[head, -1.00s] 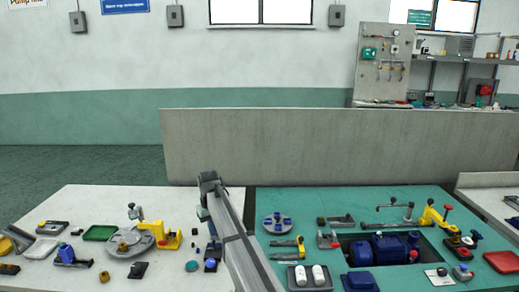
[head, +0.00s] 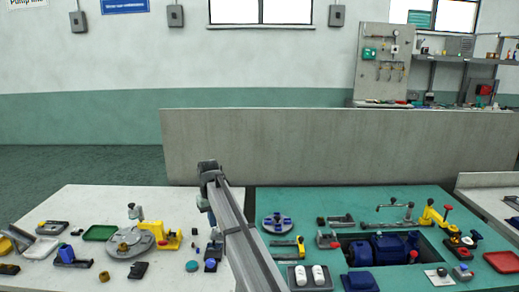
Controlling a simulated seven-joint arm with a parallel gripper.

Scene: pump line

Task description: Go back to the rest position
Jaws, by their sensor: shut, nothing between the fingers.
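My arm reaches up from the bottom middle of the head view, along the seam between the white table and the green table. Its wrist hangs down at the far end, and my gripper (head: 212,224) is below it, small and partly hidden by the arm. The gripper is shut with nothing in it. It appears to be above the right part of the white table (head: 90,200), apart from the small parts there.
A blue-topped part (head: 210,265) and a teal disc (head: 192,266) lie near the arm. A yellow fixture (head: 165,236) stands left. On the green table (head: 380,198) are a blue pump (head: 388,247) and white bottles (head: 318,273). A grey partition (head: 340,145) stands behind.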

